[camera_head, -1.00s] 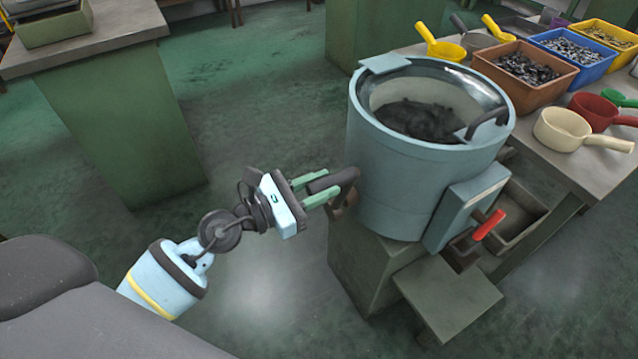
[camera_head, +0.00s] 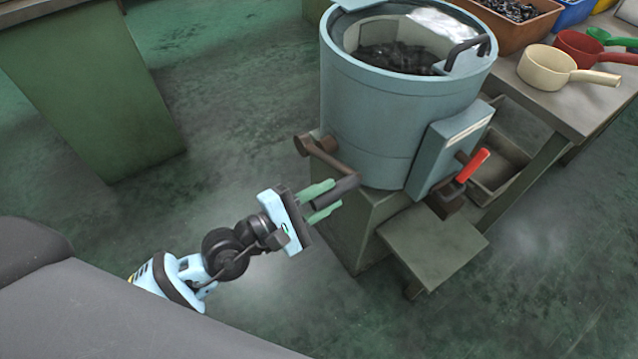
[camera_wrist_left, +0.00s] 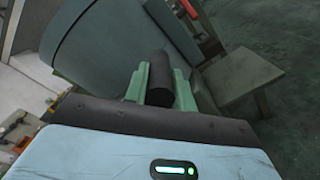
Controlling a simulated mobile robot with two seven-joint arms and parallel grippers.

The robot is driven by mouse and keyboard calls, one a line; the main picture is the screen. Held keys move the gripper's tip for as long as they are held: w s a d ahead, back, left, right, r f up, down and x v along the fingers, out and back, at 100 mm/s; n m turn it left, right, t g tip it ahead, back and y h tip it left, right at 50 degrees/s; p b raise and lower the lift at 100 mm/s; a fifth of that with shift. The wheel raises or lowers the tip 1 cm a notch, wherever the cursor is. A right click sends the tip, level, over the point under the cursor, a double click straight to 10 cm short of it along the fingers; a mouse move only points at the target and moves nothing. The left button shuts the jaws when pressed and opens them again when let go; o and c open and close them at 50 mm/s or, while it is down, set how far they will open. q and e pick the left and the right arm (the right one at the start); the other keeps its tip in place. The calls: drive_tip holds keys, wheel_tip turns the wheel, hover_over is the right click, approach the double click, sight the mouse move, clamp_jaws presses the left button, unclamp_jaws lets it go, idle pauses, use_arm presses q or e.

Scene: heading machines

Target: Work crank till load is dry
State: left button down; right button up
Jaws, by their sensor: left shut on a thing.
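A blue-grey round drum machine (camera_head: 375,125) stands on a green base, its open top holding a basket with a dark load (camera_head: 398,57). A brown crank arm (camera_head: 328,154) comes off the drum's left side and ends in a dark cylindrical handle (camera_head: 338,190). My left gripper (camera_head: 322,201) is shut on this handle, one green finger on each side. In the left wrist view the dark handle (camera_wrist_left: 160,80) sits between the green fingers, with the drum wall (camera_wrist_left: 105,60) behind. My right gripper is not in view.
A red-handled lever (camera_head: 472,165) sticks out at the drum's lower right, above a small green step (camera_head: 432,240). A bench (camera_head: 560,105) at the right holds ladles and bins.

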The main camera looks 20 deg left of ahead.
use_arm(q)
drive_tip(key=shift+s+d+f+b, duration=0.1)
drive_tip(key=shift+d+f+b, duration=0.1)
drive_tip(key=shift+f, duration=0.25)
drive_tip(key=shift+s+d+f+b, duration=0.1)
drive_tip(key=shift+f+b, duration=0.05)
drive_tip(key=shift+f, duration=0.25)
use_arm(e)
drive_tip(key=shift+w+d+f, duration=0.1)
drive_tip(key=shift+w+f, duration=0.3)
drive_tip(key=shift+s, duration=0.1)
use_arm(q)
drive_tip(key=c, duration=1.1)
unclamp_jaws()
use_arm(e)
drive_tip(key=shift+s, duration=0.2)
use_arm(q)
drive_tip(key=shift+a, duration=0.1)
drive_tip(key=shift+b+v, duration=0.6)
drive_tip(key=shift+v, duration=3.3)
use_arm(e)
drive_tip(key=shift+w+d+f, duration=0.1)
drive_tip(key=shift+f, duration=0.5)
